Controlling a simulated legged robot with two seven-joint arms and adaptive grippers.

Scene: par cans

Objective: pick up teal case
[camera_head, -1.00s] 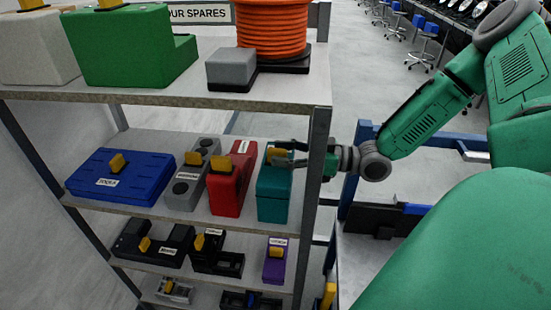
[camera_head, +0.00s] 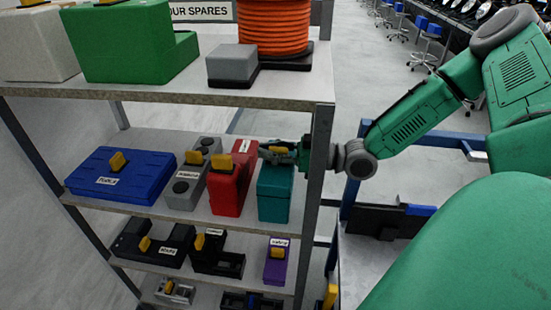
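The teal case (camera_head: 275,196) stands at the right end of the middle shelf, just right of a red case (camera_head: 227,190). The case rests on the shelf. Whether the fingers are closed on the handle is too small to tell. My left gripper is not in view.
The front right shelf post (camera_head: 318,170) stands close to my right wrist. A grey case (camera_head: 190,185) and a blue case (camera_head: 121,176) share the middle shelf. The upper shelf (camera_head: 285,92) is overhead, with an orange cable reel (camera_head: 275,27). A purple case (camera_head: 275,266) sits below.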

